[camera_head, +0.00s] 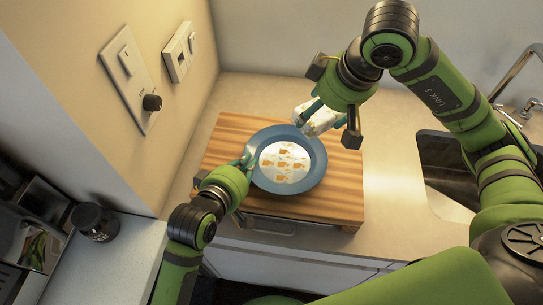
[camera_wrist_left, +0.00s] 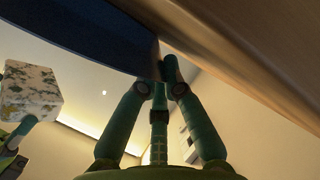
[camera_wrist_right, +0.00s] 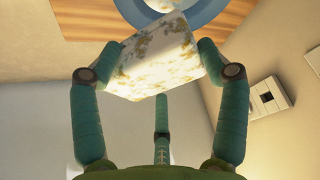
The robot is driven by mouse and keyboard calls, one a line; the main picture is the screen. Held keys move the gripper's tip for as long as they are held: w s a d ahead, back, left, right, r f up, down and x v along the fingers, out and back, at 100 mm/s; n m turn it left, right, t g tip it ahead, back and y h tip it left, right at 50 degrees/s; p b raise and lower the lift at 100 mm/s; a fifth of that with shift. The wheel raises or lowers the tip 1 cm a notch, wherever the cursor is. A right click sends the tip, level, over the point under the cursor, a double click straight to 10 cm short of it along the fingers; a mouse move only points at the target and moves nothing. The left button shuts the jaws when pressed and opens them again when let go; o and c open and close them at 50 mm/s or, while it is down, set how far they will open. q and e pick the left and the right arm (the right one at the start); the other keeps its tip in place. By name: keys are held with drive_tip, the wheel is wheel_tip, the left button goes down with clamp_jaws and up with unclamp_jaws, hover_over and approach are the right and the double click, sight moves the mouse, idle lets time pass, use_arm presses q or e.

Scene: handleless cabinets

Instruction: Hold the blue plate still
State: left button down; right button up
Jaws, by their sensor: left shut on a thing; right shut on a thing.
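A blue plate (camera_head: 313,179) is above or on a wooden board (camera_head: 220,136); its white middle (camera_head: 286,162) bears orange-brown patches. My left gripper (camera_head: 247,163) is shut on the plate's left rim; in the left wrist view the fingertips (camera_wrist_left: 166,72) meet at the dark blue plate (camera_wrist_left: 90,35). My right gripper (camera_head: 325,112) is shut on a whitish sponge-like block (camera_head: 318,119), stained yellow-green, near the plate's upper right rim. The block fills the jaws in the right wrist view (camera_wrist_right: 155,62). I cannot tell whether the block touches the plate.
A sink (camera_head: 447,165) with a faucet (camera_head: 518,72) is at the right. A wall with switch plates (camera_head: 128,75) stands at the left. A dark round jar-like thing (camera_head: 95,220) is at the lower left. Bare counter (camera_head: 385,185) lies right of the board.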

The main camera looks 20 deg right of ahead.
drive_tip(key=shift+w+a+f+n+g+y, duration=0.15)
drive_tip(key=shift+a+f+n, duration=0.55)
drive_tip(key=shift+f, duration=0.9)
drive_tip(key=shift+s+a+f+n+g+y, duration=0.1)
drive_tip(key=shift+a+f+n+g, duration=0.15)
drive_tip(key=shift+a+f, duration=1.05)
drive_tip(key=shift+w+a+f+n+g+y, duration=0.1)
drive_tip(key=shift+a+f+n, duration=0.45)
drive_tip(key=shift+f, duration=1.35)
drive_tip(key=shift+f, duration=0.95)
drive_tip(key=shift+a, duration=0.1)
